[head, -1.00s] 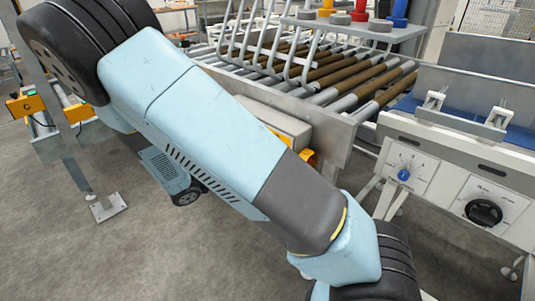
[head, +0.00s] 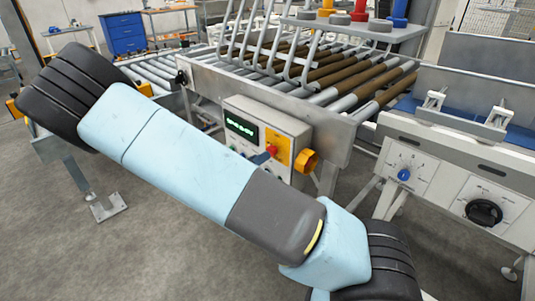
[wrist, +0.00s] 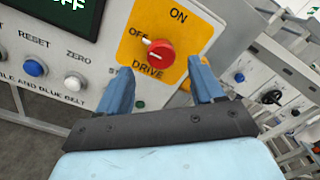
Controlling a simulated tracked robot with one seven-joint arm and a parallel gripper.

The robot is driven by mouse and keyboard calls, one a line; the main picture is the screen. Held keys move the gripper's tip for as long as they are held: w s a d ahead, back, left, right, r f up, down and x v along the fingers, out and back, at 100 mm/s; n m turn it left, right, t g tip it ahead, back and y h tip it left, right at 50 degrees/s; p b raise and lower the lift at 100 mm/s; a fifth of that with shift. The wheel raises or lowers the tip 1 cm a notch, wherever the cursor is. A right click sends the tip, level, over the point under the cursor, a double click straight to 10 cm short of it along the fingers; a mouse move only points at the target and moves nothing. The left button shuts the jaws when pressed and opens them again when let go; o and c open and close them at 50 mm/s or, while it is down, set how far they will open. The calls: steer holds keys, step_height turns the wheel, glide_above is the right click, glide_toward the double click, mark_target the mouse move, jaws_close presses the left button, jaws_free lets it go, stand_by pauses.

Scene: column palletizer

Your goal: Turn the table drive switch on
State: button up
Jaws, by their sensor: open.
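The drive switch is a round red knob (wrist: 160,54) on a yellow plate marked OFF, ON and DRIVE in the wrist view. Its white mark points up-left towards OFF. The red knob also shows in the head view (head: 271,150), on the front of a grey control box (head: 293,126). My gripper (wrist: 160,66) is open, its two blue fingers apart, one on each side of the knob's lower part in the picture. I cannot tell whether either finger touches it. In the head view my arm hides most of the gripper.
A green-lit display (wrist: 72,14) partly shows "FF". Blue (wrist: 35,68) and white (wrist: 75,84) buttons sit left of the switch. Rollers (head: 345,80) lie behind; a white panel with dials (head: 460,195) stands right.

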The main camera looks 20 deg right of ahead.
mark_target(272, 150)
steer(key=shift+x, duration=2.55)
steer(key=c, duration=1.1)
